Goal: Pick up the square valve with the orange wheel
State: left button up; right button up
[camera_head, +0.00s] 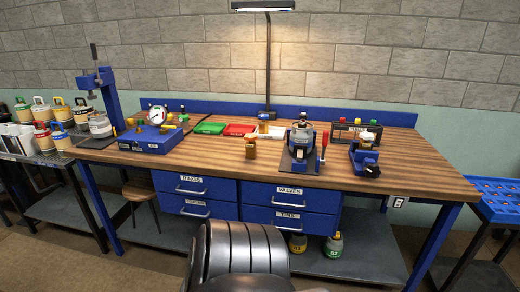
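A small brass-coloured piece with an orange-brown top (250,147) stands upright on the wooden workbench, near the middle. It may be the square valve, but it is too small to tell its shape or wheel. Neither of my grippers is in view.
The workbench (215,158) holds a blue instrument box (150,140), a green tray (210,128), a red tray (239,130) and a clamped device (301,140). A lamp pole rises at the back. Blue drawers (290,195) are below. The right front top is clear.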

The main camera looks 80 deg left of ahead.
aim_at(250, 147)
jog(key=u, duration=0.4)
jog(key=i, duration=0.75)
jog(key=u, duration=0.65)
